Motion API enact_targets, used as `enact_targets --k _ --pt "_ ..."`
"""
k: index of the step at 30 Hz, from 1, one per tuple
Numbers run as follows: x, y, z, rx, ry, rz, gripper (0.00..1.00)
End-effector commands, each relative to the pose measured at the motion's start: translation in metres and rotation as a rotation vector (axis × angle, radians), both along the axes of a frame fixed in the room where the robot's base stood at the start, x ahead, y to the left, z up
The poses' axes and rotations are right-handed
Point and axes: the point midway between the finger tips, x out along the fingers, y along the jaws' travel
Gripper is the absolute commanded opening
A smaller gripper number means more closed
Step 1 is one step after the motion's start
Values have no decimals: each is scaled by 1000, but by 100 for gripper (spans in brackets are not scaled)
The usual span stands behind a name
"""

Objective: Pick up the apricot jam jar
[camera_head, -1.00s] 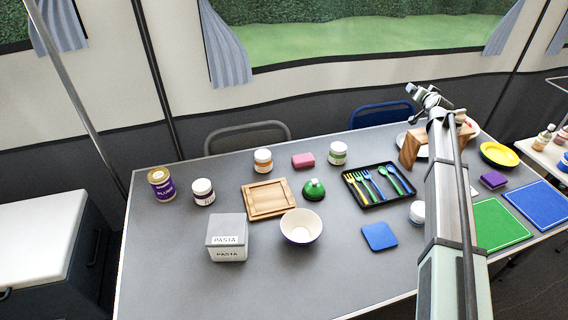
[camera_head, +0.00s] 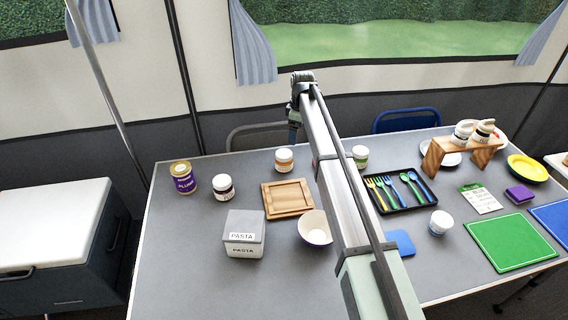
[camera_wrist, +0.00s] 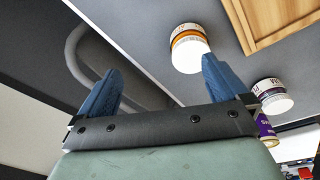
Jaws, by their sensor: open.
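A small white-lidded jar with an orange label, which looks like the apricot jam jar (camera_head: 284,160), stands upright near the table's back edge in the head view. Its label is too small to read. It also shows in the wrist view (camera_wrist: 188,50), close to the tip of the right-hand finger. My gripper (camera_head: 294,128) is above and just behind this jar in the head view. In the wrist view its two blue fingers (camera_wrist: 160,78) are spread apart with nothing between them. The jar lies beyond the fingertips, apart from them as far as I can tell.
A wooden board (camera_head: 287,199), pasta box (camera_head: 244,234) and bowl (camera_head: 314,228) are in front. A green-labelled jar (camera_head: 360,157) stands right, beside my arm. A chair (camera_head: 257,136) is behind the table.

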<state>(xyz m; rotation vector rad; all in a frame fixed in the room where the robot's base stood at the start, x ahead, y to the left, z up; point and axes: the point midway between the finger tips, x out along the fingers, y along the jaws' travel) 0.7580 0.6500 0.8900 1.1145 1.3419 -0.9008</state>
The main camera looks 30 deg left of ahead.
Motion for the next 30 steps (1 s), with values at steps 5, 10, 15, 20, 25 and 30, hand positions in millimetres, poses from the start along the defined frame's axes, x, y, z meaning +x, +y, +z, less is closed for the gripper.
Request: enact_targets --k 5,10,15,20,25,30 --pt "-37 20 1 -95 43 134 100" --pt "-46 23 -2 -122 55 169 100" --pt "-46 23 -20 -121 55 168 100" --pt "-46 23 -46 -121 55 167 100" --pt "-46 23 -73 -119 55 167 100" --pt "-46 23 -85 -118 54 166 100"
